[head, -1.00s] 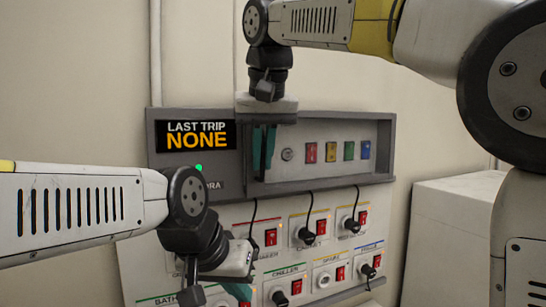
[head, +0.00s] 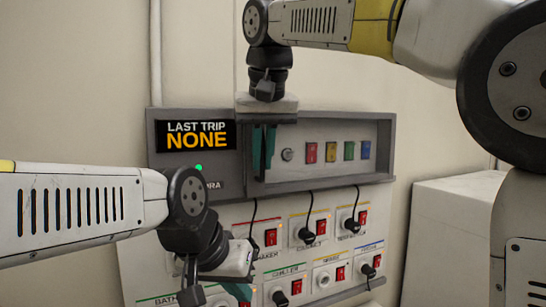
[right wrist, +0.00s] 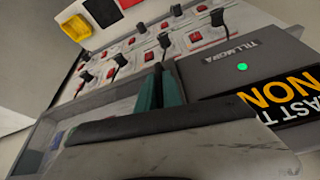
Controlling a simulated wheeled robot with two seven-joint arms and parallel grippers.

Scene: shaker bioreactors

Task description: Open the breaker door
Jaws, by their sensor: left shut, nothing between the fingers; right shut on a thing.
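The grey breaker box (head: 330,184) is on the wall panel in the head view. Its right part frames a round button and several coloured breakers, seen clearly or through a clear cover; I cannot tell which. My right gripper (head: 263,148) points down at the left edge of this part. Its teal fingers are shut on a thin part there, likely the door's handle or edge, mostly hidden between them. The fingers also show in the right wrist view (right wrist: 160,92). My left gripper (head: 238,291) is shut and empty, low in front of the lower panel, partly hidden by its own wrist.
A display (head: 196,135) reading LAST TRIP NONE is left of the breakers. Below is a white panel (head: 345,258) with red switches, plugs and hanging black cables. A white box (head: 450,235) stands at the right. My right arm crosses above the breaker box.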

